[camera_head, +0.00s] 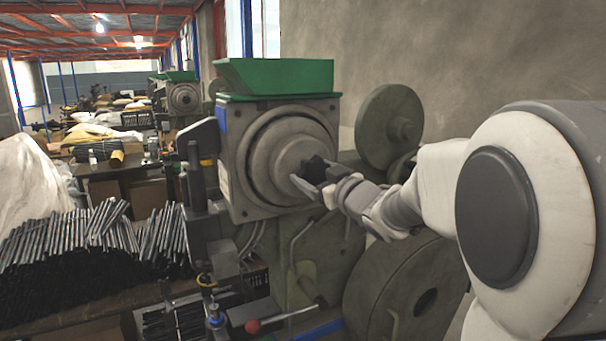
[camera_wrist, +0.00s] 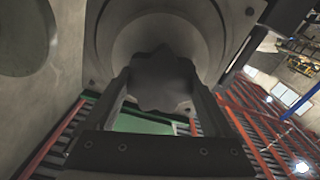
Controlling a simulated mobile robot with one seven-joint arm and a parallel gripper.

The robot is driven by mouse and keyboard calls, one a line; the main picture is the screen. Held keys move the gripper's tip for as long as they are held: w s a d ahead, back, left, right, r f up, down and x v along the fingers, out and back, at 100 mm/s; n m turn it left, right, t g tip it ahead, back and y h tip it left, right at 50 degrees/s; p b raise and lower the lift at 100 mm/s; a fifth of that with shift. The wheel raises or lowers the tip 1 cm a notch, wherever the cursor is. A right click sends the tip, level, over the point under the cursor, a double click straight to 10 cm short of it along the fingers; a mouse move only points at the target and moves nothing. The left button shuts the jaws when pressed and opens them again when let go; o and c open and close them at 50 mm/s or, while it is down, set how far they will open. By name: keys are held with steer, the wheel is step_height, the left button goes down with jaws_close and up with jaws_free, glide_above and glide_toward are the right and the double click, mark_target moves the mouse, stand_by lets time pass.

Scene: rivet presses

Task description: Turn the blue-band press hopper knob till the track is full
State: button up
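The near press has a green hopper (camera_head: 275,77) on top and a strip of blue (camera_head: 221,118) at its upper left edge. A dark lobed knob (camera_head: 316,166) sits at the middle of its round grey hopper drum (camera_head: 262,158). My gripper (camera_head: 313,180) reaches it from the right. In the wrist view the knob (camera_wrist: 163,78) lies between my two fingers (camera_wrist: 161,88), which press against its left and right sides. The rivets inside the hopper are hidden, and I cannot tell how full the track is.
A bench at the left holds piles of dark rods (camera_head: 85,245). A red-balled lever (camera_head: 253,326) sticks out low at the front. Another green-topped press (camera_head: 183,97) stands farther back.

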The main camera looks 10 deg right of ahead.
steer(key=c, duration=0.6)
steer(key=shift+o, duration=0.2)
steer(key=shift+f+b, duration=0.1)
steer(key=shift+b, duration=0.2)
